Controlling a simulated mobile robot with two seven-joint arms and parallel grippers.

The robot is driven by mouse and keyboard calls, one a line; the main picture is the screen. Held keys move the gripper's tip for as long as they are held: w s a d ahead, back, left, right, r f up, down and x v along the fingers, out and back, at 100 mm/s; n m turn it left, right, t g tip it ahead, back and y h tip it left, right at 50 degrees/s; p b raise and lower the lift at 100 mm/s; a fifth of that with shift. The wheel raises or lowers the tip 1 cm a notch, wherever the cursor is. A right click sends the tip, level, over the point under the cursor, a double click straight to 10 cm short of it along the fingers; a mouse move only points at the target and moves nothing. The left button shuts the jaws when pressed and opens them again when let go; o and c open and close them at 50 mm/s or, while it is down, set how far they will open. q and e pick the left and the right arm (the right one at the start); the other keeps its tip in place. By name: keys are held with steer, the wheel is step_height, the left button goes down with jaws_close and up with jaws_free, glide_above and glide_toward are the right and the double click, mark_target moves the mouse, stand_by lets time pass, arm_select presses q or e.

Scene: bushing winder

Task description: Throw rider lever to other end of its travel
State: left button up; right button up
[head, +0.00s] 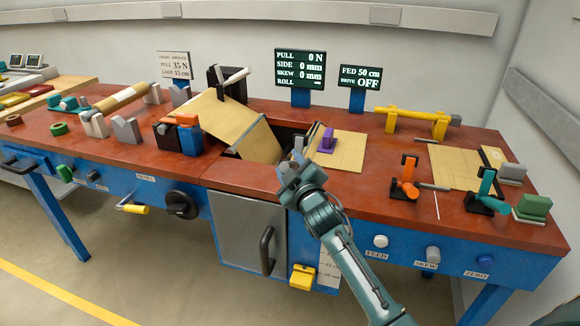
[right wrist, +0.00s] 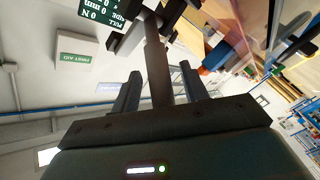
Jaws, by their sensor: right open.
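A grey bar (head: 298,146) stands up at the front right edge of the table opening, just beyond my right gripper (head: 291,168); I take it for the rider lever. In the right wrist view a dark bar (right wrist: 157,75) runs from a black bracket down between the two fingers of my right gripper (right wrist: 160,88). The fingers are open, with a gap showing on each side of the bar. The gripper partly hides the bar's lower end in the head view. My left gripper is not in view.
A purple-handled block (head: 327,140) stands close right of the gripper. A tan sheet (head: 232,118) slopes into the opening on the left. Display panels (head: 300,68) stand behind, reading 0 N pull and drive OFF. Orange (head: 409,180) and teal (head: 486,190) clamps stand at right.

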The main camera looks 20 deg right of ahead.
steer(key=shift+c, duration=0.2)
jaws_close()
stand_by(0.4)
